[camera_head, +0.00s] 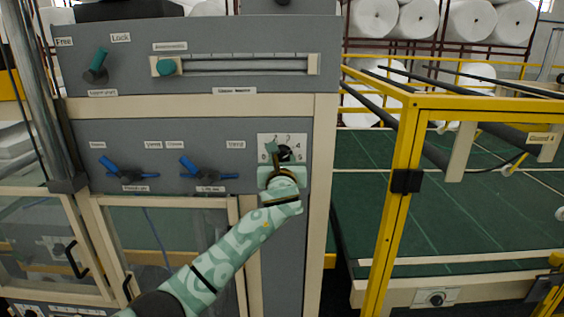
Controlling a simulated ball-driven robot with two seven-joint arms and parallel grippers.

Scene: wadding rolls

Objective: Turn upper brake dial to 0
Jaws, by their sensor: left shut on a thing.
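My left gripper (278,158) is in front of the plate and shut on the dial. The gripper and its pale green patterned arm cover the lower part of the plate, so the dial's pointer setting cannot be read. My right gripper is not in view.
Two blue levers (205,172) sit left of the dial. A slider scale (240,65) and a green Free/Lock lever (97,66) are above. A yellow guard frame (400,200) stands close on the right. Another knob (436,298) is low on the right, with wadding rolls (415,18) behind.

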